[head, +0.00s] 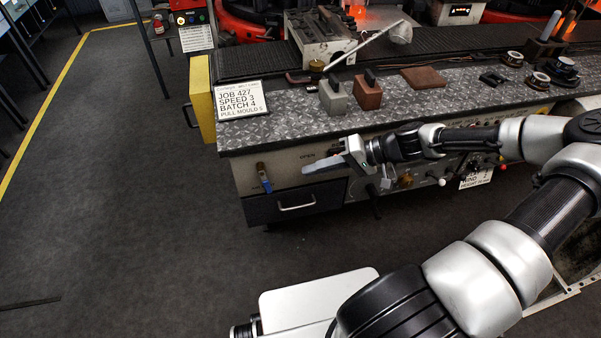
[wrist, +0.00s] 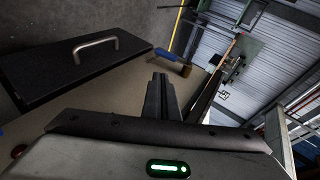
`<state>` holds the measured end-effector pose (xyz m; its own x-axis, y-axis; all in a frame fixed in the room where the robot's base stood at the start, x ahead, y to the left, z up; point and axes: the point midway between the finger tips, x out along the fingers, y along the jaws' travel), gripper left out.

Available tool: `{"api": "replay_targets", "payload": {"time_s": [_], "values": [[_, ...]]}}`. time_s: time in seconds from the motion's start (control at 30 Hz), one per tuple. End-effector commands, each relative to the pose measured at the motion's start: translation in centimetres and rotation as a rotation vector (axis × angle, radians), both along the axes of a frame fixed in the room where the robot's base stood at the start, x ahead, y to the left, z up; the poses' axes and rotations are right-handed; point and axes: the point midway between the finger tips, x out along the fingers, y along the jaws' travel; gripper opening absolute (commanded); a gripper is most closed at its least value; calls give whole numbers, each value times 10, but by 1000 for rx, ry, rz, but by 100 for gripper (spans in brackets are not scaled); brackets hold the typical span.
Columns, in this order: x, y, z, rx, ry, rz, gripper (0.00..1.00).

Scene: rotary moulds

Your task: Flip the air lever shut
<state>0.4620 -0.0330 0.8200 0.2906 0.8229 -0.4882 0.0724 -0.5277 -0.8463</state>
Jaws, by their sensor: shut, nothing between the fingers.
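The air lever (head: 266,184) has a blue handle on a brass valve body, on the front panel of the bench at its left end. Its handle hangs down, slightly tilted. In the wrist view the blue lever (wrist: 163,53) and its brass end show just beyond my fingertips. My gripper (head: 309,167) is shut and empty, pointing left along the panel. It is to the right of the lever, with a visible gap in the head view. The fingers also show in the wrist view (wrist: 161,95).
A dark drawer (head: 260,210) with a metal handle sits below the lever. A job sign (head: 242,100) and a yellow panel (head: 201,98) stand above and left. Mould blocks (head: 367,95) lie on the bench top. The floor left of the bench is clear.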

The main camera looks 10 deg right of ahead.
Motion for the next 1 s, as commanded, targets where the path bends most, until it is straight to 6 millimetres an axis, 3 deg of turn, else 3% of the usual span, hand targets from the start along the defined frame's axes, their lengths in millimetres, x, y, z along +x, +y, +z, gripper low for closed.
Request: {"api": "replay_targets", "payload": {"time_s": [0.1,0.3,1.0], "values": [[-6,-21,13,-4,-1,-4,0],[-13,-37,23,-2,-1,-2,0],[-18,-38,19,-44,21,24,0]]}}
